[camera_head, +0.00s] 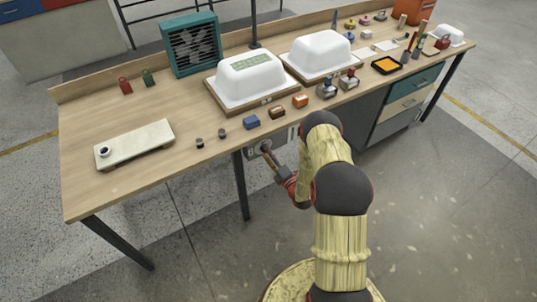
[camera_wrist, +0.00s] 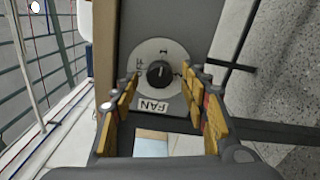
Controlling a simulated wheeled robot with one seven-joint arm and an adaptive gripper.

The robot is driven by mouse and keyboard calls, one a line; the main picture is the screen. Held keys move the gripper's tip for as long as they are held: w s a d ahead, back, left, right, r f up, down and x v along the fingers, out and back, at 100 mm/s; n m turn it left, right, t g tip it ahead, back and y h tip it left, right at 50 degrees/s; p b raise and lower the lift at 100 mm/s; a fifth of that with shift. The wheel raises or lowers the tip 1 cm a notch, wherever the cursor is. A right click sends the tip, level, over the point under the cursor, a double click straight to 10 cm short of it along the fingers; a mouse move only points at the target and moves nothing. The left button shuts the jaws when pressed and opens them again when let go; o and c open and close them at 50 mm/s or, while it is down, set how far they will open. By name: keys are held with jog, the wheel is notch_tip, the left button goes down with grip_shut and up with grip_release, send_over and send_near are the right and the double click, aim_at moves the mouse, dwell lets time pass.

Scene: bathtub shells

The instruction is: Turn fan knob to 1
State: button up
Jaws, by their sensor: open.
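The fan knob (camera_wrist: 160,73) is round and black, on a white dial plate (camera_wrist: 150,47) in the wrist view. The plate has a FAN label (camera_wrist: 153,106) below the knob, OFF at its left and what look like 1 above and 2 at its right. A faint light line on the knob seems to point roughly up, but it is too small to be sure. My gripper (camera_wrist: 163,80) is open, its yellow-padded fingers on either side of the knob. I cannot tell whether they touch it. In the head view my gripper (camera_head: 269,154) is at the control box (camera_head: 252,153) under the bench's front edge.
The wooden workbench (camera_head: 85,160) carries a teal fan (camera_head: 191,43), two white tub shells (camera_head: 247,76) (camera_head: 321,53), a pale board (camera_head: 134,145) and small blocks along its front edge. A bench leg (camera_head: 241,185) stands left of my gripper. Floor in front is clear.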

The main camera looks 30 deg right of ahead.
jog(key=shift+s, duration=0.1)
jog(key=s, duration=1.1)
jog(key=shift+s+d, duration=0.2)
jog(key=shift+s, duration=0.2)
